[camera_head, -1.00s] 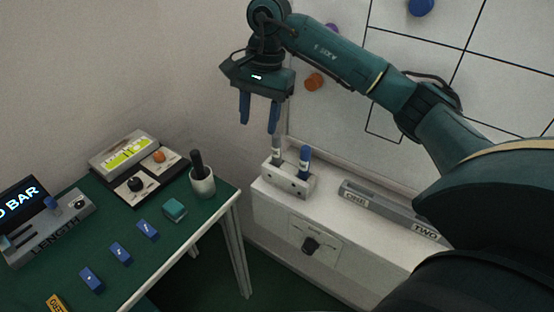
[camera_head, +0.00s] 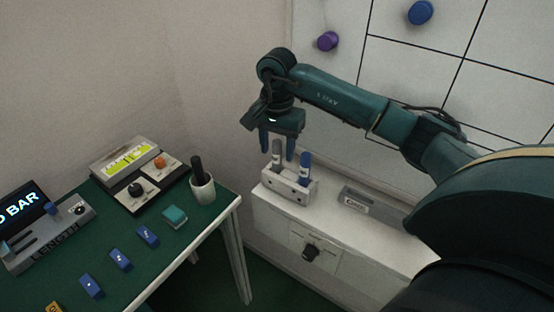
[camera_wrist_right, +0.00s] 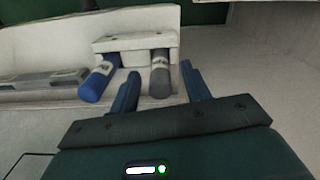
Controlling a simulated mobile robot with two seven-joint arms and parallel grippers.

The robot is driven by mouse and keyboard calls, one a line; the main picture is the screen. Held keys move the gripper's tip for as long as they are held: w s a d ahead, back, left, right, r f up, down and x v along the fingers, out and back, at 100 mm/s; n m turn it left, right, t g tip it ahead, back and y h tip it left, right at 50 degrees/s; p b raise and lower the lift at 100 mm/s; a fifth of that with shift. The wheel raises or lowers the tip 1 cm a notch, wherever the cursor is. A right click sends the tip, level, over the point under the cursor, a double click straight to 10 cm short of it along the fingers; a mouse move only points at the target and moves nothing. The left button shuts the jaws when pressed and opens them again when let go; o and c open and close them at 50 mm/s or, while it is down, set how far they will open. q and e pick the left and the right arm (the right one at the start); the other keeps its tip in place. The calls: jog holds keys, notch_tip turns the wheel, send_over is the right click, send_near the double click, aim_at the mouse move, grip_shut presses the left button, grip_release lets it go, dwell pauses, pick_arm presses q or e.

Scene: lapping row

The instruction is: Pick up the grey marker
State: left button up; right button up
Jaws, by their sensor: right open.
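The grey marker (camera_head: 277,155) stands upright in a white holder (camera_head: 290,187) on the white ledge. The blue marker (camera_head: 305,168) stands beside it in the same holder. My right gripper (camera_head: 276,152) is open and empty, its two blue fingers pointing down around the top of the grey marker in the head view. In the right wrist view, the grey marker (camera_wrist_right: 160,75) lies between the spread fingers of the right gripper (camera_wrist_right: 160,85), with no clear contact. The blue marker (camera_wrist_right: 97,80) is left of the left finger there. My left gripper is not in view.
A grey tray (camera_head: 372,206) lies on the ledge right of the holder. The whiteboard (camera_head: 420,70) rises behind, with a purple magnet (camera_head: 328,41) and a blue one (camera_head: 420,12). A green table (camera_head: 190,230) at left bears a cup (camera_head: 202,187) and several blue blocks.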

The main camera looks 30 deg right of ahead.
notch_tip(320, 180, down, 2)
jog(key=shift+f, duration=0.1)
grip_shut()
dwell(0.5)
